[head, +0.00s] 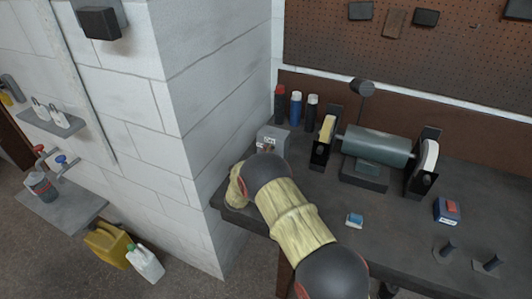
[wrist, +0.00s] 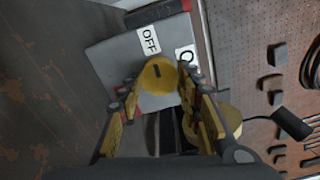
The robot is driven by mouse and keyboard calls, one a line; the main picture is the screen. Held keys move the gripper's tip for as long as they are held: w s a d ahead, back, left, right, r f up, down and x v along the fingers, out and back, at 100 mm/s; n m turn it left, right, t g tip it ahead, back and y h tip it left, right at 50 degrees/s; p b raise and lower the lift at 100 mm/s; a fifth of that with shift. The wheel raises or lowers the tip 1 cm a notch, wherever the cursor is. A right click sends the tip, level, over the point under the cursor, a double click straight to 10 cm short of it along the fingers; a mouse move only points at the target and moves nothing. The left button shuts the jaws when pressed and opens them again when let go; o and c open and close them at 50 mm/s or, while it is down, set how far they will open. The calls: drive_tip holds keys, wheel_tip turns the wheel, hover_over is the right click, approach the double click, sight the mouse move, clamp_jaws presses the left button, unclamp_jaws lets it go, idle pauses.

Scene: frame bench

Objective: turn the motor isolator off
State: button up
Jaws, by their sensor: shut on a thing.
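The motor isolator is a grey box (wrist: 112,62) with a white OFF label (wrist: 148,41) and a second, partly cut-off white label beginning with O (wrist: 186,54). Its round yellow knob (wrist: 159,76) has a short dark mark; I cannot tell which label it points to. In the wrist view my gripper (wrist: 157,80) is shut on the knob, one finger on each side. In the head view the grey box (head: 272,136) stands on the bench against the wall corner, and my arm hides my gripper.
A bench grinder (head: 377,145) stands right of the box. Several spray cans, among them a blue one (head: 296,108), stand behind it. A white block wall (head: 190,130) is close on the left. A small blue block (head: 355,220) lies on the dark bench (head: 395,235).

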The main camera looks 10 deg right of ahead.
drive_tip(key=shift+a+n, duration=0.1)
drive_tip(key=shift+n, duration=0.2)
idle(0.4)
drive_tip(key=o, duration=1)
drive_tip(key=shift+o, duration=0.8)
drive_tip(key=v, duration=1.2)
